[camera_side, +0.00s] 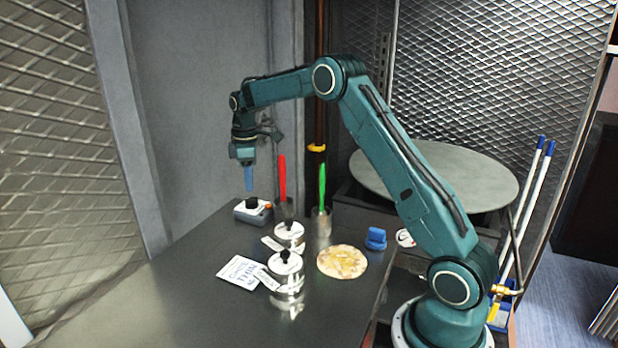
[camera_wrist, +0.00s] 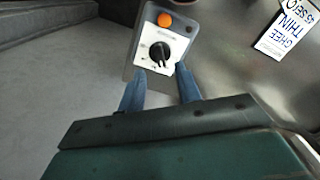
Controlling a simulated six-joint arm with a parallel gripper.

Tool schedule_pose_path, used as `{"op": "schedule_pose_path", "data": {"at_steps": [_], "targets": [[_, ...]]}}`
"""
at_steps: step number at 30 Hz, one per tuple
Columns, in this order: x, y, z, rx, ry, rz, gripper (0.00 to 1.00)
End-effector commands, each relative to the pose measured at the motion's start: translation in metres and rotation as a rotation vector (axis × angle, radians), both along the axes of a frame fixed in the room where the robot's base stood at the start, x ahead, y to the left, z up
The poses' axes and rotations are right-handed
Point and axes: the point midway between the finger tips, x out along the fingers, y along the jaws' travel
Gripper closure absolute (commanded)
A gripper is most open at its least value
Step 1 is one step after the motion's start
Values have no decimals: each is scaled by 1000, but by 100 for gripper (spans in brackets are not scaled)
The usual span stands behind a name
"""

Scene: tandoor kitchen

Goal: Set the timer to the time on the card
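The timer (camera_side: 244,214) is a small grey box with a white face and black knob, near the table's far left edge. In the wrist view, the timer's face (camera_wrist: 178,43) shows the black knob (camera_wrist: 160,54) and an orange button (camera_wrist: 164,19); its dial marks are too small to read. My gripper (camera_side: 248,189) points down above the timer. In the wrist view my gripper (camera_wrist: 161,70) is open and empty, its blue fingers apart just short of the knob.
Two lidded metal pots (camera_side: 290,232) (camera_side: 287,268) with small labels stand right of the card. Beside them are a round flatbread (camera_side: 342,261) and a blue block (camera_side: 376,238). Red-handled (camera_side: 282,178) and green-handled (camera_side: 322,185) tools stand in cups behind. The table's front left is clear.

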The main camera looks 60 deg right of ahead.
Motion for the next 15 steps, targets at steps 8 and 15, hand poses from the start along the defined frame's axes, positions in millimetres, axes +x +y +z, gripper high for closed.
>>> {"op": "schedule_pose_path", "data": {"at_steps": [8,15], "targets": [[1,0,49,-1,-3,0,66],[1,0,78,-1,-3,0,66]]}}
